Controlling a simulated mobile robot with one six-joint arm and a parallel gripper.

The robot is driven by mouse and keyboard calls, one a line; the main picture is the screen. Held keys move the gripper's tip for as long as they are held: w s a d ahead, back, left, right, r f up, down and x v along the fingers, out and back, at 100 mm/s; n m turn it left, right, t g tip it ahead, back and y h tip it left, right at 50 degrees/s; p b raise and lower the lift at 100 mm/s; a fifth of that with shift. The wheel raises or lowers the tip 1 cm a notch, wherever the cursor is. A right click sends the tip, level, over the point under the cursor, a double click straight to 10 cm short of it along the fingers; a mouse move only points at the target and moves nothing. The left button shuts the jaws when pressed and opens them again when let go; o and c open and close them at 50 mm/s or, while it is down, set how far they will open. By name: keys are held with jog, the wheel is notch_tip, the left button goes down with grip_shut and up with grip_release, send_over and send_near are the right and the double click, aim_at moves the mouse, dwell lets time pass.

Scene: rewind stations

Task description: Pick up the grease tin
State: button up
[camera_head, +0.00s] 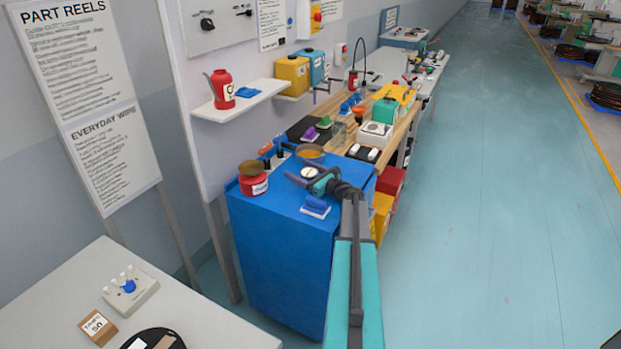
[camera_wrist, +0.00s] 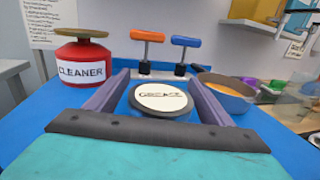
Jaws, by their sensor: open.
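The grease tin (camera_wrist: 160,97) is a low round tin with a pale lid lettered in dark print and a dark rim. It stands on the blue cabinet top (camera_wrist: 75,112). In the head view the tin (camera_head: 309,172) shows as a pale disc just beyond my gripper (camera_head: 318,181). In the wrist view my gripper (camera_wrist: 158,78) is open, with one finger on each side of the tin. A gap shows at both sides of the lid. The tin's lower near side is partly hidden by the gripper body.
A red cleaner can (camera_wrist: 82,62) stands left of the tin. Orange-handled (camera_wrist: 146,42) and blue-handled (camera_wrist: 184,50) tools stand behind it. A pan with orange contents (camera_wrist: 228,90) is at the right. A blue-topped block (camera_head: 316,206) lies near the cabinet's front edge.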

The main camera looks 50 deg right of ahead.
jog(key=shift+c, duration=0.5)
jog(key=c, duration=1.2)
jog(key=shift+r, duration=0.15)
jog(key=shift+r+b, duration=0.5)
jog(key=shift+r, duration=0.25)
jog(key=shift+r+b, duration=0.45)
jog(key=shift+r, duration=0.4)
jog(key=s+a+b, duration=0.1)
jog(key=s, duration=0.4)
jog(key=s+a+r+b, duration=0.1)
jog(key=s, duration=0.4)
jog(key=s+a+b, duration=0.1)
jog(key=s+b, duration=0.1)
jog(key=s, duration=0.3)
jog(key=shift+s+a+r, duration=0.1)
jog(key=shift+s+r, duration=0.2)
jog(key=shift+s, duration=0.05)
